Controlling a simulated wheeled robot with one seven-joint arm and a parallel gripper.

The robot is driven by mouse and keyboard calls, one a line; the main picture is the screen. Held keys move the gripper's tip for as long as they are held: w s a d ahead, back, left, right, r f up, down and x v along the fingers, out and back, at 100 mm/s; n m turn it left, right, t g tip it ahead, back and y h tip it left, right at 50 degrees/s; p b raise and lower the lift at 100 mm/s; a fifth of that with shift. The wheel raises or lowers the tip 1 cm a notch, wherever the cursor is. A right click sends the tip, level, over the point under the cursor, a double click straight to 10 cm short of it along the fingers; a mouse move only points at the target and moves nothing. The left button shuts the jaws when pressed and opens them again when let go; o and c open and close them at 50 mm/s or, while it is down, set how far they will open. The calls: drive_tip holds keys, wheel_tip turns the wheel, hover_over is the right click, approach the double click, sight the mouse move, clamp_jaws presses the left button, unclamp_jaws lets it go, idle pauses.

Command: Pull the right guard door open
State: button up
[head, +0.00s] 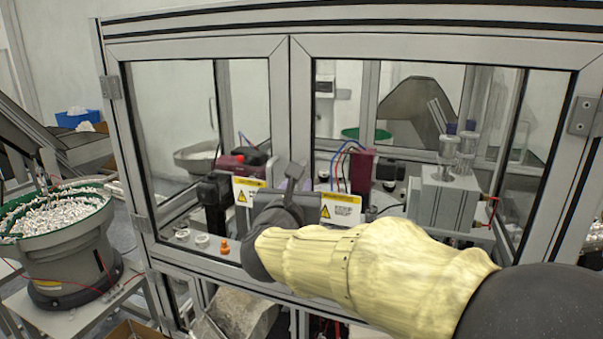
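The right guard door (301,101) is a grey aluminium frame with a clear pane, hinged on the right. Its left stile meets the left guard door (279,98) at the middle of the cell, and it looks closed. My arm reaches in from the lower right in a yellow sleeve across the lower part of the right door. My dark gripper (296,174) is at the meeting stiles, at about the height of the warning labels. No door handle can be made out; the gripper and wrist cover that area. Whether the fingers are apart, or touch anything, is not clear.
A hinge (583,116) is at the right door's outer edge. A bowl feeder (63,238) full of white caps stands on a table at left. Behind the panes are several machine units and a grey block (447,200). A cardboard box (135,331) is on the floor, lower left.

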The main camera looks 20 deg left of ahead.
drive_tip(key=shift+w+a, duration=0.15)
drive_tip(key=shift+w, duration=0.8)
clamp_jaws()
drive_tip(key=shift+s+f, duration=0.1)
